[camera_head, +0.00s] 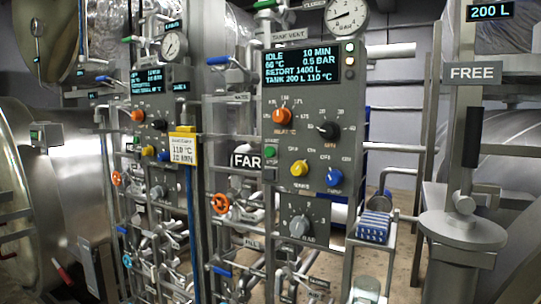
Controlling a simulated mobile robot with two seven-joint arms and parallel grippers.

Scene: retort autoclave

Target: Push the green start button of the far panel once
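A green button (270,153) sits at the panel's left side, below an orange knob (282,116). It is small, and its label is too small to read. Neither of my grippers shows in this view.
A second panel (150,115) stands to the left, with a yellow card (183,146) beside it. Pipes and an orange handwheel (221,203) stand before the far panel's lower left. A grey pedestal (462,230) and a FREE sign (474,73) are at right.

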